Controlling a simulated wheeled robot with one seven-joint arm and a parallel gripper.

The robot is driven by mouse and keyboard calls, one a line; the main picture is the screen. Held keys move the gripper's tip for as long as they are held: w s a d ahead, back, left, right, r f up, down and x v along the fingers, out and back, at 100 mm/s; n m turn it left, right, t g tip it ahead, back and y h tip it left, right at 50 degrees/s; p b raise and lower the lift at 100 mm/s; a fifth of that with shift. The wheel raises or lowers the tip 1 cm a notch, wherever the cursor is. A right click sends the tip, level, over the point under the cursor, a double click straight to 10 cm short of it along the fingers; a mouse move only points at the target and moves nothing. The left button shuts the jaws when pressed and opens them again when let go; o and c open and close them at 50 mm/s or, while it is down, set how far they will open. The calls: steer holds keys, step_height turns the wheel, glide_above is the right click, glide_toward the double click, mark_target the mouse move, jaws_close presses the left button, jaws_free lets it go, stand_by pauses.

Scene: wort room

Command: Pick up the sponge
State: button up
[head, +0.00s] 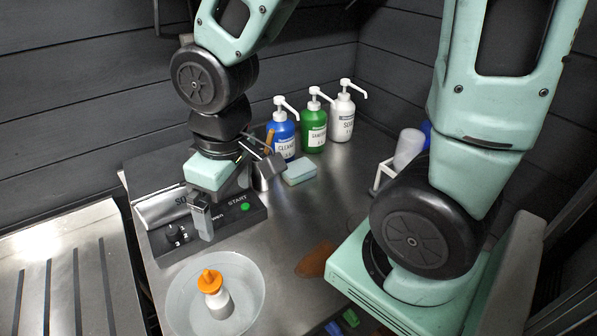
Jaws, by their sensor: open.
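The sponge (299,172) looks like a small pale blue-green block lying flat on the steel counter, in front of the pump bottles. My gripper (237,205) is open and empty. It hangs over the black control box, to the left of the sponge and apart from it. Its right finger is the nearer one to the sponge in the picture. I cannot tell the exact height of the fingers above the box.
Blue (283,136), green (315,127) and white (342,119) pump bottles stand behind the sponge. A black control box (165,241) lies below my gripper. A round bowl (250,300) with an orange-capped bottle (217,297) is in front. A brown stain (315,261) marks the open counter.

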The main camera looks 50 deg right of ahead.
steer(key=w+d+f+m+t, duration=0.2)
steer(key=w+d+m, duration=0.35)
steer(key=d, duration=0.75)
steer(key=m+t+h, duration=0.1)
steer(key=m+h, duration=0.1)
glide_toward(296, 165)
steer(key=b+x, duration=0.4)
steer(key=shift+d+b, duration=0.2)
steer(key=shift+b, duration=0.15)
steer(key=shift+x, duration=2.9)
steer(key=shift+a, duration=0.1)
steer(key=c, duration=0.8)
